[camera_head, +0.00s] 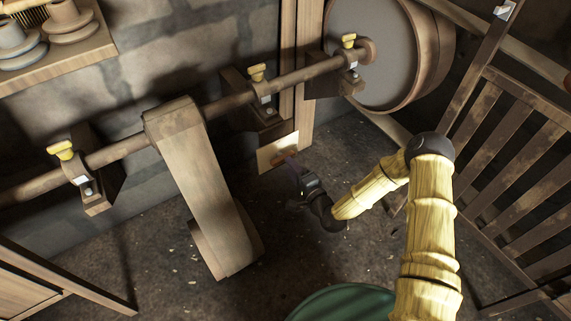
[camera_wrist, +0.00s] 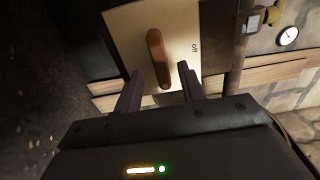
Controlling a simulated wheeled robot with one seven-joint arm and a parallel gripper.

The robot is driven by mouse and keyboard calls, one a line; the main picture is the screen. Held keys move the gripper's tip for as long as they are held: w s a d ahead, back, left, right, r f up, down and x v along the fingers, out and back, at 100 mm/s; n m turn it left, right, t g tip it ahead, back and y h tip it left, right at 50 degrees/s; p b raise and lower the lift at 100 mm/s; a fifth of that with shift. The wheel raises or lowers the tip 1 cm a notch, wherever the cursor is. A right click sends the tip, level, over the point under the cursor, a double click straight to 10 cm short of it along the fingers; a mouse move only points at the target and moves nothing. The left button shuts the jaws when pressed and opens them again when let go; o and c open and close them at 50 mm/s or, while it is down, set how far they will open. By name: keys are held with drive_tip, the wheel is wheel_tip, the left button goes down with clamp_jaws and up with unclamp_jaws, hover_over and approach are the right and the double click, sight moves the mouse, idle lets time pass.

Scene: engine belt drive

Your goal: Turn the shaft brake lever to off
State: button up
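The shaft brake lever (camera_wrist: 156,55) is a brown, rounded handle on a pale plate (camera_wrist: 122,22). In the wrist view it lies nearly along the picture's vertical. The word "off" is printed on the plate to its right. In the head view the plate (camera_head: 268,155) is low on a wooden post, and my gripper hides part of the lever. My gripper (camera_wrist: 160,70) is open, with its dark fingers on either side of the lever's lower end in the wrist view. Gaps show on both sides; I cannot tell the depth between them. My gripper (camera_head: 291,164) is just in front of the plate in the head view.
A wooden shaft (camera_head: 117,150) on brackets runs above the plate, with a belt (camera_head: 195,180) and a large round drum (camera_head: 368,50). A slatted wooden gate (camera_head: 515,175) stands at right. A green round object (camera_head: 345,303) is at the bottom. A gauge (camera_wrist: 288,36) shows in the wrist view.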

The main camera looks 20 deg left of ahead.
sight(282, 157)
drive_tip(key=x, duration=0.3)
drive_tip(key=shift+w+a+b, duration=0.25)
drive_tip(key=shift+b, duration=0.15)
drive_tip(key=shift+c, duration=0.2)
clamp_jaws()
